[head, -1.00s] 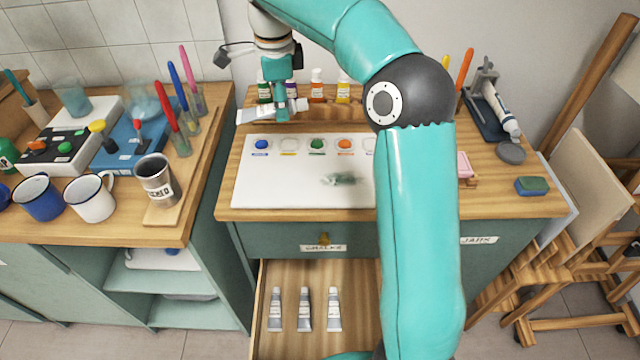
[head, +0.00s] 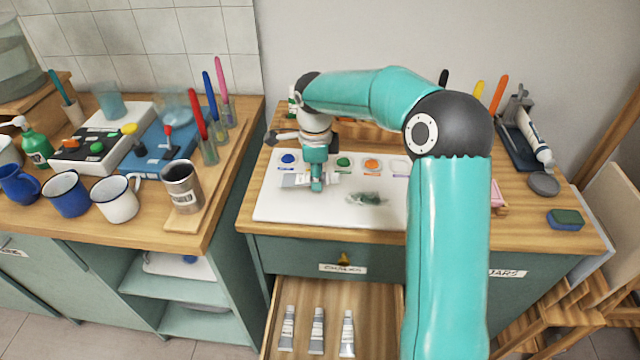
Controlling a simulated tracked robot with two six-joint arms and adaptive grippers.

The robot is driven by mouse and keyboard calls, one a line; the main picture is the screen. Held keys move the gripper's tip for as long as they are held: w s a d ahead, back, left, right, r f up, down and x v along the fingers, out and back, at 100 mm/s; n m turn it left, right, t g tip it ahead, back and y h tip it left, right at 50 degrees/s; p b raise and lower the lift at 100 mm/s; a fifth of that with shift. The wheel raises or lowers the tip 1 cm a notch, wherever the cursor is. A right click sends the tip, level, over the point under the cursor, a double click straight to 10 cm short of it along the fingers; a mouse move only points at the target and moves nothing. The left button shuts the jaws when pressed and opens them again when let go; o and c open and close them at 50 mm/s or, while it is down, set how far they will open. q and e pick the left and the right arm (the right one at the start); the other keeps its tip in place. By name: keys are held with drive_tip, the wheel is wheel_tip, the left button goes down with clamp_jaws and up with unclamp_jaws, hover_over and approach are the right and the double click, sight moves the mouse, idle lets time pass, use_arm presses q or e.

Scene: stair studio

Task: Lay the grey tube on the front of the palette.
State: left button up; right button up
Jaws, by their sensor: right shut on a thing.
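The palette (head: 285,211) is a white board on the right-hand worktop, with paint dabs along its back edge and a grey-green smear (head: 367,198) near its middle. My right gripper (head: 317,184) points down over the left part of the palette and is shut on the grey tube (head: 293,180). The tube lies roughly level, its body sticking out to the left of the fingers. It is behind the palette's front edge; I cannot tell whether it touches the surface. The gripper hides part of the tube and of the paint row. My left gripper is out of view.
An open drawer (head: 375,312) below the palette holds three tubes (head: 317,331). Mugs, a metal cup (head: 182,187) and upright brushes stand on the left counter. A sponge (head: 565,219) lies at the right. The palette's front strip is clear.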

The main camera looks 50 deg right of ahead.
sight(317, 195)
drive_tip(key=shift+f, duration=1.9)
drive_tip(key=o, duration=1.2)
drive_tip(key=shift+c, duration=0.2)
drive_tip(key=r, duration=0.8)
drive_tip(key=a+r, duration=0.1)
drive_tip(key=r, duration=0.3)
drive_tip(key=shift+s, duration=0.35)
drive_tip(key=shift+s, duration=0.1)
